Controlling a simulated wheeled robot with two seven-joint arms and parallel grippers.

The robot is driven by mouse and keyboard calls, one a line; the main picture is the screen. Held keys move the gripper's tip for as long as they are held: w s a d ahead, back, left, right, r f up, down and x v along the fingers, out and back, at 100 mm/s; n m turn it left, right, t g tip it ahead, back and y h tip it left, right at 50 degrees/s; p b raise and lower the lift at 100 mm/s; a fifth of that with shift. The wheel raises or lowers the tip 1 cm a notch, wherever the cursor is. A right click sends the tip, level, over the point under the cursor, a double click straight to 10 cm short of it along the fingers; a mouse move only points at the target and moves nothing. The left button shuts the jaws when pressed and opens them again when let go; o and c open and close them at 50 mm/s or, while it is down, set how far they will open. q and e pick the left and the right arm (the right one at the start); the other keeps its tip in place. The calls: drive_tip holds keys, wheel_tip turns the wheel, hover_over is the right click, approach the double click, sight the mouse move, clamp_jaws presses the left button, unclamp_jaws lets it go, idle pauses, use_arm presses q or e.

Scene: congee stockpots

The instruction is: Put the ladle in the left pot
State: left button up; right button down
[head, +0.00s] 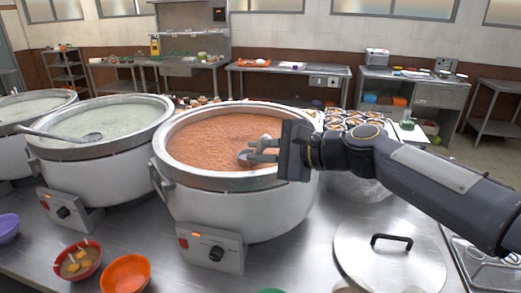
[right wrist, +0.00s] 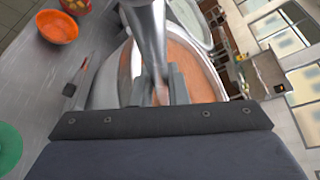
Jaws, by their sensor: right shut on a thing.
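My right gripper (head: 262,150) reaches in from the right over the pot of orange-red congee (head: 185,185). It is shut on a grey metal ladle (head: 244,158), of which only a small part shows by the fingers at the congee. In the right wrist view the ladle (right wrist: 148,35) runs up from between the fingers (right wrist: 160,90). The pot to its left (head: 85,170) holds pale congee, and another ladle (head: 60,135) lies there with its handle over the left rim. A third pot (head: 30,108) of pale congee stands at far left. My left gripper is not in view.
A red bowl (head: 78,262) with food pieces, an orange bowl (head: 125,272) and a purple bowl (head: 8,228) stand in front. A round lid (head: 390,262) lies at right. Several filled cups (head: 350,120) stand behind my right arm.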

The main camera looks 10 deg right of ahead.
drive_tip(key=shift+f+b, duration=0.3)
idle(0.6)
drive_tip(key=c, duration=1.3)
unclamp_jaws()
drive_tip(key=shift+c, duration=0.2)
drive_tip(key=v, duration=0.7)
drive_tip(key=shift+s+d, duration=0.25)
drive_tip(key=shift+d, duration=0.05)
drive_tip(key=shift+r, duration=0.1)
drive_tip(key=s+d+f+n+g+h, duration=0.1)
drive_tip(key=s+d+f+n+h, duration=0.1)
drive_tip(key=s+f+n, duration=0.2)
drive_tip(key=s+d+f+n+g+h, duration=0.1)
drive_tip(key=s+d+f+n+h, duration=0.1)
drive_tip(key=s+f, duration=0.8)
drive_tip(key=s+d+f+n+g+h, duration=0.1)
drive_tip(key=s+d+f+n+h, duration=0.1)
drive_tip(key=s+f+n, duration=0.5)
wheel_tip(320, 180, down, 3)
drive_tip(key=shift+s+d+f+h, duration=0.15)
drive_tip(key=shift+s+d+h, duration=0.25)
drive_tip(key=shift+h, duration=0.4)
